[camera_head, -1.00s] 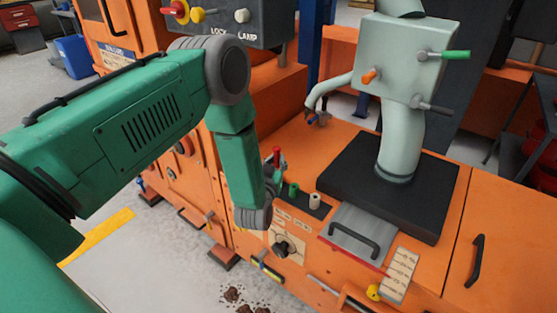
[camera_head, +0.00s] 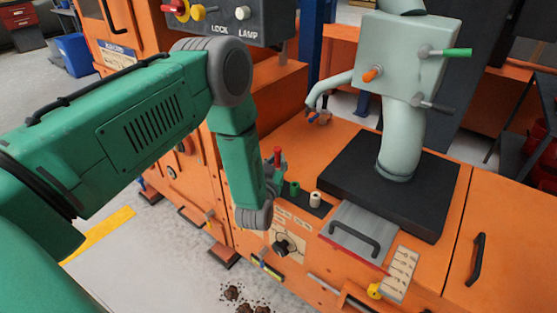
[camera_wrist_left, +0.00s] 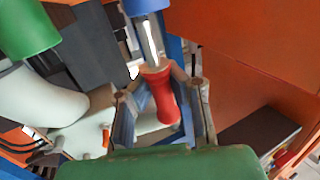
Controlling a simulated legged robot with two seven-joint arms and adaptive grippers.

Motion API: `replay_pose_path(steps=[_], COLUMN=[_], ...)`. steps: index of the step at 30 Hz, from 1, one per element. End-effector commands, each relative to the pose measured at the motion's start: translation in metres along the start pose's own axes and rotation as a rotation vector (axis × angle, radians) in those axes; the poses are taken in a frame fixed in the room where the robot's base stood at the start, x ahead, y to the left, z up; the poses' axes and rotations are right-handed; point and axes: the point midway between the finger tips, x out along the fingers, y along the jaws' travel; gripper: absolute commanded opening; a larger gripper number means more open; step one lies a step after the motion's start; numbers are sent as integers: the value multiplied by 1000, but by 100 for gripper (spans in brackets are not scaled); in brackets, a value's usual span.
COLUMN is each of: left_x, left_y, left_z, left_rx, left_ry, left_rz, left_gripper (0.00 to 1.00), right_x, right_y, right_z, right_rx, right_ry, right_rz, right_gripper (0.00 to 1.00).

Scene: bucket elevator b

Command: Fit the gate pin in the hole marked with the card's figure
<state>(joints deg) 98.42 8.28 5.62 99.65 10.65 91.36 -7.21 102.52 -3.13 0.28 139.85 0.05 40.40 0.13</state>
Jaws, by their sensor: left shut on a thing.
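A pin with a red, waisted handle (camera_wrist_left: 163,98) sits between the fingers of my left gripper (camera_wrist_left: 160,86) in the left wrist view. The gripper is shut on it. A bright metal rod (camera_wrist_left: 151,42) shows beyond the handle, with a blue part at its far end. In the head view the red end (camera_head: 277,155) stands up beside my left wrist, above the orange machine top; most of the gripper is hidden. A cream plate with several rows of marks (camera_head: 400,273) lies at the front edge; its marks are too small to read. My right gripper is not in view.
A green peg (camera_head: 294,188) and a cream peg (camera_head: 315,199) stand on a dark strip close to my gripper. A metal hatch with a black handle (camera_head: 357,235) and a pale column with levers (camera_head: 403,135) stand to the right. A black knob (camera_head: 282,248) is on the front.

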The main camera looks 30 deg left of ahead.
Motion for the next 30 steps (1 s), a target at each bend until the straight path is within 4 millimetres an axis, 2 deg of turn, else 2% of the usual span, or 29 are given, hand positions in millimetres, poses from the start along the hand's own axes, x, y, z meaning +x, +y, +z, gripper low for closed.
replay_pose_path(steps=[30], left_x=[3], left_y=[-8], left_z=[0], left_rx=[-7], left_ry=[-2], left_rz=[-10], left_gripper=[0], right_x=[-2], right_y=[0], right_z=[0], right_rx=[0], right_ry=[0], right_rz=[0], right_gripper=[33])
